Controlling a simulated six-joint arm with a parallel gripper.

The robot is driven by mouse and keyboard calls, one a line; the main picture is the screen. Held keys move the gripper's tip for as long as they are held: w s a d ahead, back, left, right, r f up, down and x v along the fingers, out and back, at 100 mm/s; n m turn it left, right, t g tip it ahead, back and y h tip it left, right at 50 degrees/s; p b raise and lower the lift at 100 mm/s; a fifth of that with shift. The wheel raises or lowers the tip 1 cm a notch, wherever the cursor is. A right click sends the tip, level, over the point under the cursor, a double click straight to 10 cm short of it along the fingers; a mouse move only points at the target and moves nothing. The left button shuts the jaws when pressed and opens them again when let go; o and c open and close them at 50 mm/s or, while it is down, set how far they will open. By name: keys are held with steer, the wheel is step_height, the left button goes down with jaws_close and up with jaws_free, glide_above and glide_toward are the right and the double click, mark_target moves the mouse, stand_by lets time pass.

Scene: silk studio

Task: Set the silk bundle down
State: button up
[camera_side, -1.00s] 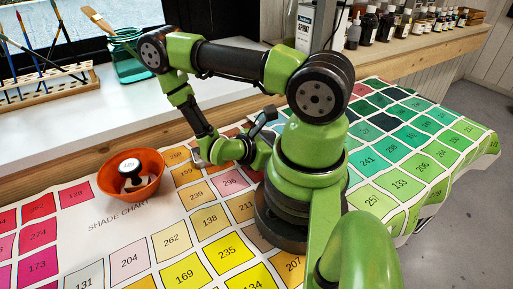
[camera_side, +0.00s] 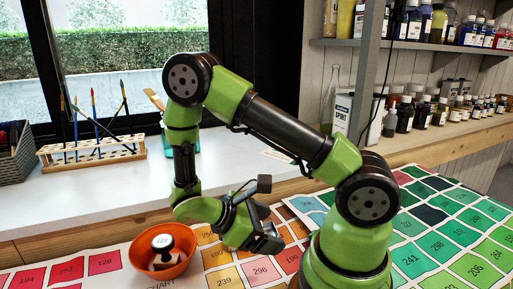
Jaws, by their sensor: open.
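My gripper (camera_side: 272,240) is at the end of my green and black arm, low over the colour swatches in the middle of the picture. It is open, and I see nothing held in it. I cannot pick out a silk bundle in this view; my gripper and arm may hide part of the cloth. The printed shade chart (camera_side: 225,279) with numbered colour squares covers the table below.
An orange bowl (camera_side: 135,262) holding a black-and-white handled object (camera_side: 162,244) stands left of my gripper. Shelved bottles (camera_side: 445,110) line the back right.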

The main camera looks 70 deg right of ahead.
steer(key=a+r+m+t+y, duration=0.4)
steer(key=r+t, duration=0.3)
steer(key=r, duration=0.4)
steer(key=a+r+m+t+y, duration=0.4)
steer(key=r+t, duration=0.4)
steer(key=r, duration=0.3)
steer(key=shift+s+a+m+y, duration=0.35)
steer(key=shift+m+y, duration=0.25)
steer(key=shift+m, duration=0.5)
steer(key=shift+o, duration=0.3)
steer(key=shift+s+a+r+t, duration=0.15)
steer(key=shift+r+t, duration=0.1)
steer(key=shift+t, duration=0.25)
